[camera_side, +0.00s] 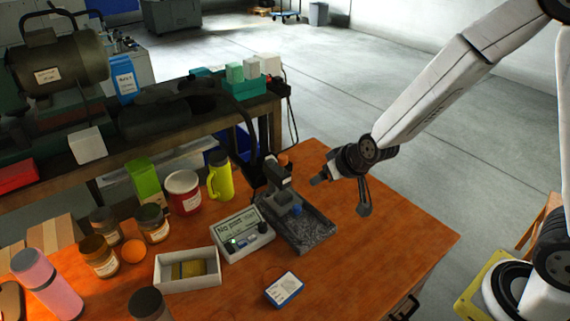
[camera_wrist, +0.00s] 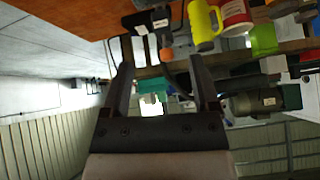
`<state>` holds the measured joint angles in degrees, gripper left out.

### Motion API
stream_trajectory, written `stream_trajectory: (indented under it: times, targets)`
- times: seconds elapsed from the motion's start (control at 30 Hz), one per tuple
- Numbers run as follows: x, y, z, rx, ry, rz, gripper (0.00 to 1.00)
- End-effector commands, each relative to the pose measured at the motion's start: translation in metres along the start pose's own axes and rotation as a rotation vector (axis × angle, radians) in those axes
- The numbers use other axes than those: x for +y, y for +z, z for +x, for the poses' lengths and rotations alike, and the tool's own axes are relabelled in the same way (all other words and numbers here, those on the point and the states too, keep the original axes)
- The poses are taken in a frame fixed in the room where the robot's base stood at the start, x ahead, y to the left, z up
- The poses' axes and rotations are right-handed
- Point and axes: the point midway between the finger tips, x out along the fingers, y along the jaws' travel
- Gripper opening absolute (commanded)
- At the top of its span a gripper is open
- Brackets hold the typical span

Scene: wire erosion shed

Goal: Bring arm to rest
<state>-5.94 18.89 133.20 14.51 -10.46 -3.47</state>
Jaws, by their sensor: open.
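My gripper (camera_side: 341,192) hangs in the air above the right part of the orange wooden table (camera_side: 400,235) in the side view. Its two fingers are apart with nothing between them. In the wrist view my gripper (camera_wrist: 160,80) also shows its two dark fingers spread, and the camera looks across the shed with the picture upside down. My white arm reaches in from the upper right. The gripper is to the right of the dark measuring stand (camera_side: 315,238) and apart from it.
A display box (camera_side: 243,236), white tray (camera_side: 207,282), blue-and-white box (camera_side: 284,290), yellow mug (camera_side: 219,177), red tin (camera_side: 184,190) and several jars stand left and front of the gripper. A cluttered bench (camera_side: 260,103) is behind. The table's right part is clear.

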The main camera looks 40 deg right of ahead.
Motion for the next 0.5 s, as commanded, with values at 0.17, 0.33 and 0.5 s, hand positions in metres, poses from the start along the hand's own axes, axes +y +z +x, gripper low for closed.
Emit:
stream_trajectory:
  times: [0.17, 0.33, 0.5]
  targets:
    - [0.017, 0.037, -0.04, -0.172, 0.0, -0.042, 0.77]
    - [0.033, 0.072, -0.073, -0.319, 0.018, -0.076, 0.77]
    - [0.042, 0.093, -0.092, -0.406, 0.036, -0.096, 0.77]
